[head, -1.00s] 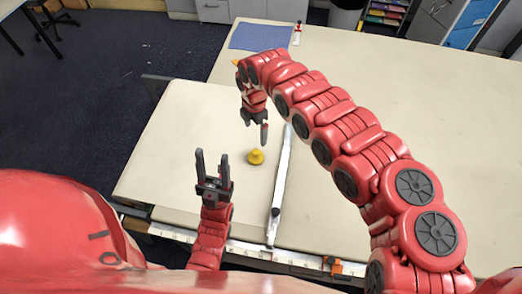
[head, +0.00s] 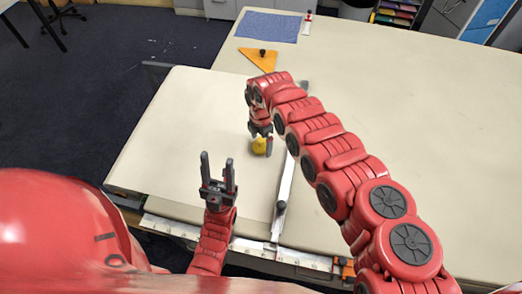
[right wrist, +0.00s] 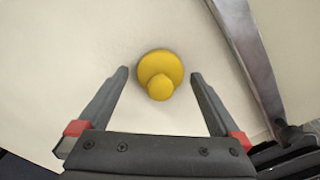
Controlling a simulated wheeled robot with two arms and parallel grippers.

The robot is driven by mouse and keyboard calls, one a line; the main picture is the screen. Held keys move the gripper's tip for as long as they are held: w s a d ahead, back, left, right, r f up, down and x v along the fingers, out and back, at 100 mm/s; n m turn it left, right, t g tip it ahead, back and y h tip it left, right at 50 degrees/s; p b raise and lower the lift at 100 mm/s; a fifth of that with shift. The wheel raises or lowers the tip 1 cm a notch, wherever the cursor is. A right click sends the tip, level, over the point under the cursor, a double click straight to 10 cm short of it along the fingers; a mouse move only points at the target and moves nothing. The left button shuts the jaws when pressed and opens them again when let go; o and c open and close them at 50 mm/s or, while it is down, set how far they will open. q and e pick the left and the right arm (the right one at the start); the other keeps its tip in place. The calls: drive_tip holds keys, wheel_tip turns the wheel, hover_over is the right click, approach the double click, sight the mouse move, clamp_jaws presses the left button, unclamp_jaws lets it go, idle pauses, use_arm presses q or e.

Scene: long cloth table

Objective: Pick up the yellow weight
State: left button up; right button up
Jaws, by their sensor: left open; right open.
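The yellow weight (head: 259,147) stands on the pale board (head: 190,130), partly hidden by my right gripper in the head view. In the right wrist view the yellow weight (right wrist: 160,75) shows a round base and a smaller knob, just beyond and between the fingertips. My right gripper (right wrist: 160,78) is open above the weight, its fingers on either side and apart from it; in the head view it (head: 264,140) points down. My left gripper (head: 217,160) is open and empty, pointing up, left of the weight near the board's front.
A long metal bar (head: 283,195) lies just right of the weight. An orange triangle (head: 259,59) with a dark knob and a blue cloth (head: 269,27) lie at the back. The table (head: 440,130) to the right is clear.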

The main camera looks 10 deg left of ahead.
drive_tip(key=shift+f, duration=0.7)
drive_tip(key=shift+r, duration=0.15)
drive_tip(key=shift+c, duration=0.6)
drive_tip(key=shift+s, duration=0.1)
clamp_jaws()
